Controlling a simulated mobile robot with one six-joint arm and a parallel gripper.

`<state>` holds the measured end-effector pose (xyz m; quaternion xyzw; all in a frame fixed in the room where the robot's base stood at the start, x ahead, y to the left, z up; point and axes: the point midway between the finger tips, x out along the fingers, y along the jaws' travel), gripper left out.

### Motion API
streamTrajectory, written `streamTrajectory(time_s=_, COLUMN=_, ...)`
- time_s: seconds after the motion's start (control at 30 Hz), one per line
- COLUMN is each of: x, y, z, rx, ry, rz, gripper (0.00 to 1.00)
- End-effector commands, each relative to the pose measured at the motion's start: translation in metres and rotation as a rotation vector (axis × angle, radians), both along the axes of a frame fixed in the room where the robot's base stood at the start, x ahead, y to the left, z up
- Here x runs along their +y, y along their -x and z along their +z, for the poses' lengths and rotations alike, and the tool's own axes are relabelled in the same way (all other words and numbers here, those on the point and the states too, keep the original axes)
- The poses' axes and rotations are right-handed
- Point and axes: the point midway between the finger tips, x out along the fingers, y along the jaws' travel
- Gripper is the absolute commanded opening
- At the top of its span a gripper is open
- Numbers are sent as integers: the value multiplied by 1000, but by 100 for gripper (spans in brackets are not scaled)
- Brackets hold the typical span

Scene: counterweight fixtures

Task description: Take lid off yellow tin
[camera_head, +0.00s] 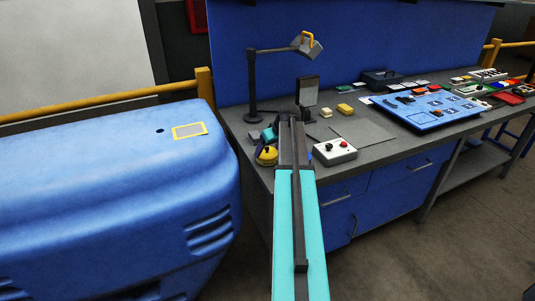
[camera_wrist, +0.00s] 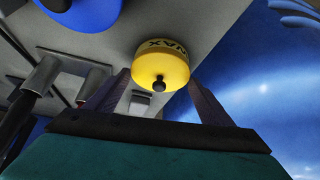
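The lid appears seated on the tin. My gripper (camera_wrist: 159,78) is open, with one dark finger on each side of the lid and knob in the picture. I see no clear contact, and the exact gap is hard to judge.
A lamp (camera_head: 252,85) stands behind the tin. A white control box (camera_head: 335,151) with knobs sits to the right. A blue board (camera_head: 430,109) lies farther right. A large blue housing (camera_head: 110,190) stands left of the bench. A blue round object (camera_wrist: 88,12) is near the tin.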

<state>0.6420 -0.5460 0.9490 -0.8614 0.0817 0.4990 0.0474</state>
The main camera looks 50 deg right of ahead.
Motion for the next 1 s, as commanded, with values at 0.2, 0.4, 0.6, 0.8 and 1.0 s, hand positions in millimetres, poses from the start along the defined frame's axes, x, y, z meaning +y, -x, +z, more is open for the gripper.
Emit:
streamTrajectory(time_s=0.2, x=0, y=0, z=0, rx=0, ry=0, rz=0, gripper=54)
streamTrajectory(time_s=0.4, x=0, y=0, z=1, rx=0, ry=0, rz=0, gripper=54)
streamTrajectory(time_s=0.6, x=0, y=-1, z=7, rx=-2, ry=2, rz=0, gripper=54)
streamTrajectory(time_s=0.8, x=0, y=-1, z=22, rx=-2, ry=2, rz=1, gripper=54)
streamTrajectory(time_s=1.0, x=0, y=-1, z=48, rx=-2, ry=3, rz=1, gripper=54)
